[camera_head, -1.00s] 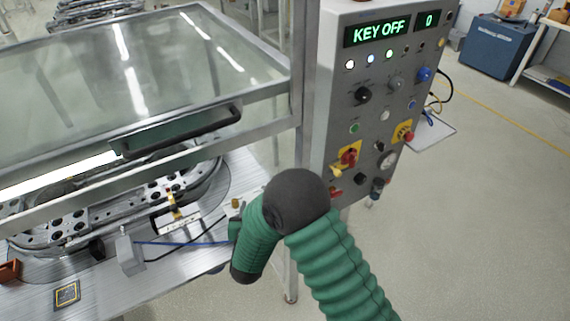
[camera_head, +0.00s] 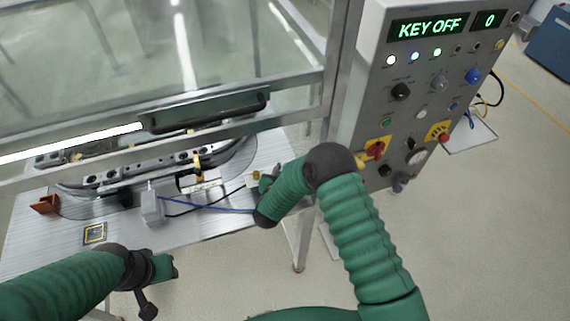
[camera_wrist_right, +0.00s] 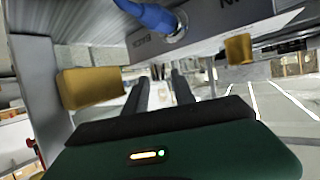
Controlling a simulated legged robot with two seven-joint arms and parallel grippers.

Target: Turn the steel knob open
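The control panel (camera_head: 425,110) stands at the right in the head view, with a grey, steel-looking knob (camera_head: 439,83) between a black knob (camera_head: 401,91) and a blue knob (camera_head: 473,76). No hand touches these knobs. My right gripper (camera_head: 268,178) is low, left of the panel, by the bench edge, partly hidden by its own wrist. In the right wrist view its two dark fingers (camera_wrist_right: 161,90) stand apart with nothing seen between them. My left gripper (camera_head: 160,285) is at the lower left, before the bench; its finger opening is unclear.
A framed glass guard with a dark handle (camera_head: 205,112) covers the bench (camera_head: 200,226) at the left. A red-yellow switch (camera_head: 375,150) sits low on the panel. In the right wrist view, brass-coloured blocks (camera_wrist_right: 90,88) and a blue part (camera_wrist_right: 150,15) are close.

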